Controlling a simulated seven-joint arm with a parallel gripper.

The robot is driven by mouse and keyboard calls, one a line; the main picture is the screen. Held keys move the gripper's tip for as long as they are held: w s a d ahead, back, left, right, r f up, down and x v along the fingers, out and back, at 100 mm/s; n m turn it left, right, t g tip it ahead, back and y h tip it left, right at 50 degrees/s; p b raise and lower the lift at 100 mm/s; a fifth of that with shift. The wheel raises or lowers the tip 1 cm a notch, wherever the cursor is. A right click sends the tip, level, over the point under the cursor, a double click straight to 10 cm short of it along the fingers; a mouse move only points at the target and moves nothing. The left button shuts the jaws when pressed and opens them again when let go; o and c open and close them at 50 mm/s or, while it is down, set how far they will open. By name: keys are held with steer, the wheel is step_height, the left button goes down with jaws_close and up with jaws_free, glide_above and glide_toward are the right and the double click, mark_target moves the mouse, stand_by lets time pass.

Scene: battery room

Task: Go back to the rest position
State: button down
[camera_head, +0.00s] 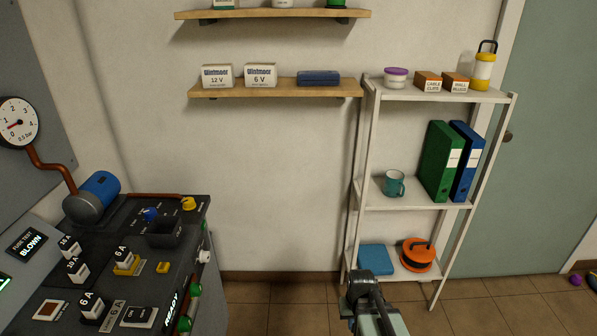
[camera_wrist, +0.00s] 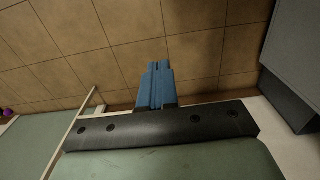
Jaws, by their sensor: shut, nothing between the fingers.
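My gripper (camera_wrist: 157,84) shows in the wrist view as two blue fingers pressed together, with nothing between them. It hangs over the tiled floor (camera_wrist: 90,40), clear of any object. In the head view my arm shows at the bottom, right of centre, in front of the white shelf rack; the fingertips are hard to make out there.
A dark control console (camera_head: 140,235) with fuses, knobs and a "BLOWN" display (camera_head: 27,242) stands at the left. A white rack (camera_head: 412,96) with binders, a teal mug (camera_head: 394,184) and an orange reel (camera_head: 417,254) stands at the right. Wooden wall shelves (camera_head: 275,89) hold boxes.

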steer(key=s+f+g, duration=0.3)
steer(key=s+f, duration=0.7)
steer(key=s, duration=0.5)
steer(key=s+f+g, duration=0.3)
steer(key=s+f, duration=0.7)
steer(key=s, duration=0.5)
steer(key=shift+f+g, duration=0.3)
steer(key=shift+g, duration=0.1)
